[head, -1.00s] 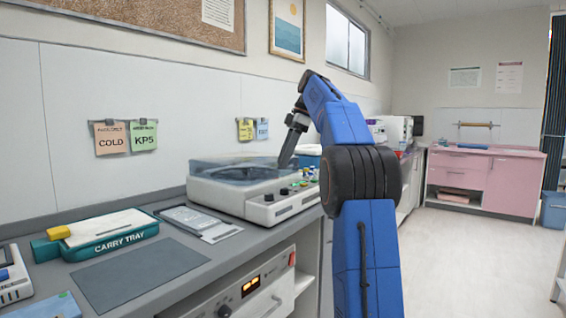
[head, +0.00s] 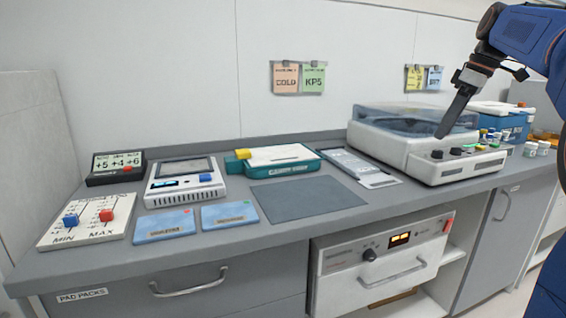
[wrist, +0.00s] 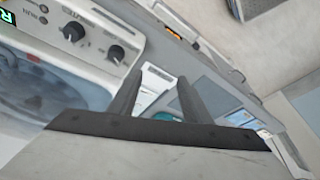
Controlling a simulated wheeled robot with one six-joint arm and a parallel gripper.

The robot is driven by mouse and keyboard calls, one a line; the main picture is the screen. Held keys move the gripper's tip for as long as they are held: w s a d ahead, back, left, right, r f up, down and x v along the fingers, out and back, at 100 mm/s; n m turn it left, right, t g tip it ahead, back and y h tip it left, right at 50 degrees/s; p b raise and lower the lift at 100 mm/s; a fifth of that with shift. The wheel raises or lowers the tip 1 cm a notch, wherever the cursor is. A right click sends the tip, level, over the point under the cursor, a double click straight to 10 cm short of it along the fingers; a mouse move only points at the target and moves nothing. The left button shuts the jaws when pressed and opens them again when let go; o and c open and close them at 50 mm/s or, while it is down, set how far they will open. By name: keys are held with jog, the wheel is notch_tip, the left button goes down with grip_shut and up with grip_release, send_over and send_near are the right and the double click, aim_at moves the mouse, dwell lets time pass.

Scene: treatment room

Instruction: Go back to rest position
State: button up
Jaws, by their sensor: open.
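My gripper (head: 447,122) is at the end of my blue arm, at the upper right of the head view. It points down and to the left, and in the picture it overlaps the front of the white centrifuge-like machine (head: 420,158) with a clear lid. In the wrist view my gripper (wrist: 158,95) shows two dark fingers apart, with nothing between them. The machine's knobs and panel (wrist: 105,45) are close by at the upper left of the wrist view. I cannot tell the exact gap between fingers and machine.
The grey counter (head: 225,245) carries a teal carry tray (head: 292,170), a dark mat (head: 305,198), a clipboard-like sheet (head: 355,165), blue packs (head: 165,226), a slider box (head: 88,220) and small displays (head: 115,168). Vials (head: 505,137) stand right of the machine. An oven-like unit (head: 380,262) is below.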

jog(key=s+a+f+m+t+h, duration=0.1)
jog(key=s+a+f+m, duration=0.2)
jog(key=s+f, duration=0.7)
jog(key=s+a+f+m+h, duration=0.1)
jog(key=s+a+f+m, duration=0.2)
jog(key=s+a+f, duration=0.3)
jog(key=s+a+f+m+t+h, duration=0.1)
jog(key=s+a+f+m, duration=0.2)
jog(key=s+f, duration=1.2)
jog(key=shift+s+a+f+t, duration=0.3)
jog(key=shift+a+f, duration=0.4)
jog(key=shift+a, duration=0.3)
